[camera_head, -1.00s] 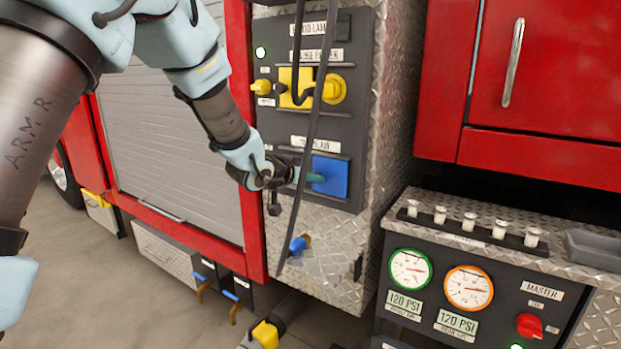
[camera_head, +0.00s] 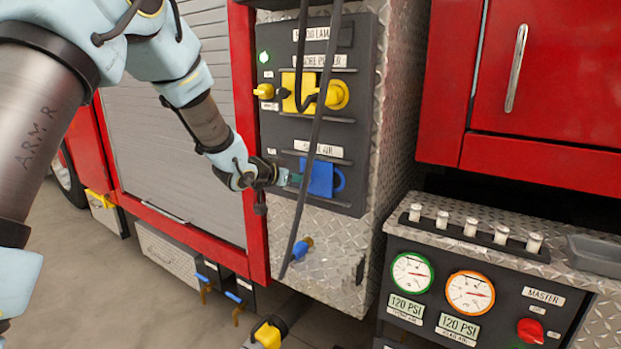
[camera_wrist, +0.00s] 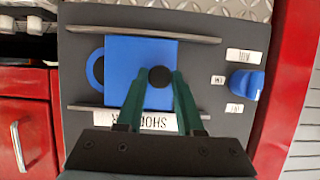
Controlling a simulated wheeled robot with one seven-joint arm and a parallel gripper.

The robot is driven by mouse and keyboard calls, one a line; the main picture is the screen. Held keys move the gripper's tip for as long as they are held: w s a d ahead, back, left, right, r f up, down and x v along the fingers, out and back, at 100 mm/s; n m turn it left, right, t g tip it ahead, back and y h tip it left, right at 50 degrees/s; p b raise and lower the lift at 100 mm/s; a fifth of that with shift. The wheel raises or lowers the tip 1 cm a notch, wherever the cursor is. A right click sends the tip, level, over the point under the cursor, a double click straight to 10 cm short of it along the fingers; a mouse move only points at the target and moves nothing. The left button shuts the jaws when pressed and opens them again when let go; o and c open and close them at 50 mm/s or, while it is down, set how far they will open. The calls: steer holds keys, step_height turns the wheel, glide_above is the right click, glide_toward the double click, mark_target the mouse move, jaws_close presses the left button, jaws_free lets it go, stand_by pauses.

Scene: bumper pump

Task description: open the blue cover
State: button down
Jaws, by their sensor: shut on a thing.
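The blue cover (camera_head: 318,177) is a square plate held between two horizontal rails on the dark panel (camera_head: 348,110). It stands slid toward the left, and part of a blue ring (camera_head: 340,180) shows at its right. In the wrist view the cover (camera_wrist: 150,60) has a round black knob (camera_wrist: 159,77) on it. My gripper (camera_head: 293,179) reaches the cover from the left. In the wrist view its green fingers (camera_wrist: 159,92) are shut on the knob. What lies behind the cover is mostly hidden.
A black hose (camera_head: 314,130) hangs in front of the panel, close to my gripper. A yellow connector (camera_head: 325,94) sits above, and a blue knob (camera_wrist: 247,85) shows beside the cover. A gauge console (camera_head: 470,300) stands at the lower right.

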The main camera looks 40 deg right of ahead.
steer(key=w, duration=0.2)
steer(key=w+a+p, duration=0.1)
steer(key=w, duration=0.2)
steer(key=shift+a, duration=0.15)
steer(key=c, duration=0.5)
jaws_free()
steer(key=b+v, duration=0.1)
steer(key=v, duration=0.9)
steer(key=shift+s+a+r+b, duration=0.1)
steer(key=shift+s+a+b, duration=0.05)
steer(key=shift+a+b, duration=0.25)
